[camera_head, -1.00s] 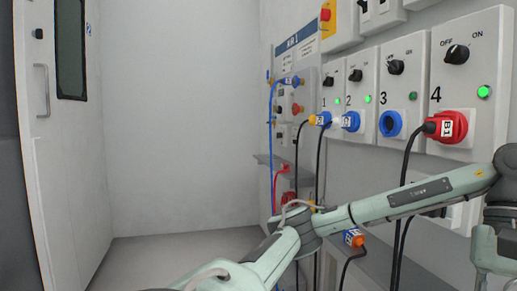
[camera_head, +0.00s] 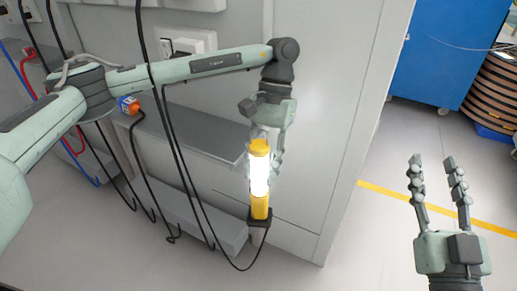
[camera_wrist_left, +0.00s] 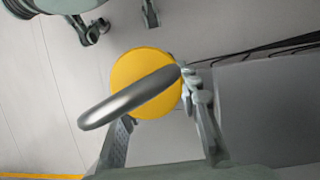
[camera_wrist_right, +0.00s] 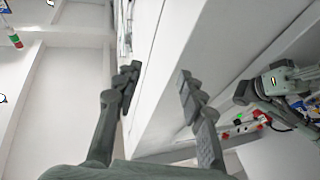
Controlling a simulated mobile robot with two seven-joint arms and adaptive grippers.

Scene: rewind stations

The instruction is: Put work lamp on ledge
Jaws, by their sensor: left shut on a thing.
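The work lamp (camera_head: 260,178) is yellow with a lit white tube and a dark foot. It is upright in the head view, in front of the panel's right end. My left gripper (camera_head: 264,150) points down and is shut on the lamp's upper part. In the left wrist view, the lamp's yellow top (camera_wrist_left: 150,85) with a silver hook sits between the fingers. A grey ledge (camera_head: 190,132) runs along the wall left of the lamp. Whether the foot rests on something is unclear. My right gripper (camera_head: 440,185) is open and empty at the right.
Black cables (camera_head: 182,150) hang in front of the ledge. A lower grey step (camera_head: 205,222) lies beneath it. An orange-and-blue plug (camera_head: 129,105) is by the ledge's left part. A blue cabinet (camera_head: 440,50) stands at the back right.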

